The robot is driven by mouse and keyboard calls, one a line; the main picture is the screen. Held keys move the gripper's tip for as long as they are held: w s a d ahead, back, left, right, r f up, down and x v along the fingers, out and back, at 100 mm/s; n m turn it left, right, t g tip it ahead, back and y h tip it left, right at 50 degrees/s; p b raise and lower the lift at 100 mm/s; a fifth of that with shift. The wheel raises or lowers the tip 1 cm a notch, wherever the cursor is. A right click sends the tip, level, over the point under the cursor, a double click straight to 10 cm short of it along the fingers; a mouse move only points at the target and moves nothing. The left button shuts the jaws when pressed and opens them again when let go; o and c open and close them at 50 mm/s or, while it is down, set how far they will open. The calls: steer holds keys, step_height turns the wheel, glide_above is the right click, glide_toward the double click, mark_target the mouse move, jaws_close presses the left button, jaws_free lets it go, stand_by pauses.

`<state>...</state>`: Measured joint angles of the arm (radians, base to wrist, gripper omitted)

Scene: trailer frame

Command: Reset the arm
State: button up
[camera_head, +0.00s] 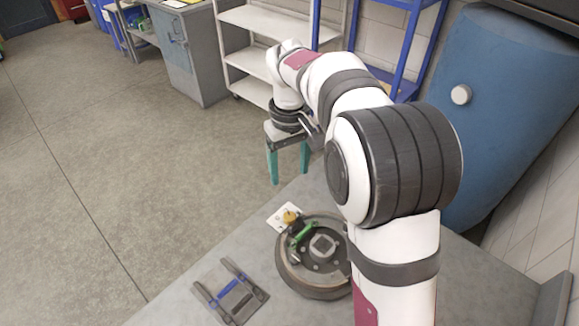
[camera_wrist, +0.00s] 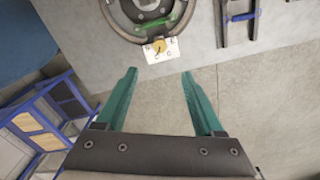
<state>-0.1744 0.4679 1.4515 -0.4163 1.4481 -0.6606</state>
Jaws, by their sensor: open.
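My gripper (camera_head: 288,166) has two teal fingers pointing down. In the head view it hangs beyond the far edge of the grey table (camera_head: 180,293), with the floor behind it. In the wrist view my gripper (camera_wrist: 159,92) is open, its fingers wide apart with nothing between them. My white and dark grey arm reaches out over the table from the right and hides part of it.
A round dark wheel-like part (camera_head: 300,282) with a green piece lies on the table, beside a white card (camera_head: 283,218) and yellow knob (camera_head: 290,217). A dark frame with a blue bar (camera_head: 232,290) lies left. A white shelf cart (camera_head: 262,50) and grey cabinet (camera_head: 190,60) stand behind.

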stand_by(0.3)
steer(key=s+d+r+m, duration=0.2)
steer(key=s, duration=0.4)
steer(key=s+d+r+m, duration=0.1)
steer(key=s+r+m, duration=0.1)
steer(key=s, duration=0.4)
steer(key=s+f+m+y, duration=0.1)
steer(key=s+f+m, duration=0.1)
steer(key=s, duration=0.7)
steer(key=s+d+f+m, duration=0.1)
steer(key=s+m, duration=0.3)
steer(key=s, duration=0.5)
steer(key=shift+f+y, duration=0.4)
steer(key=shift+f, duration=0.25)
steer(key=shift+d, duration=0.1)
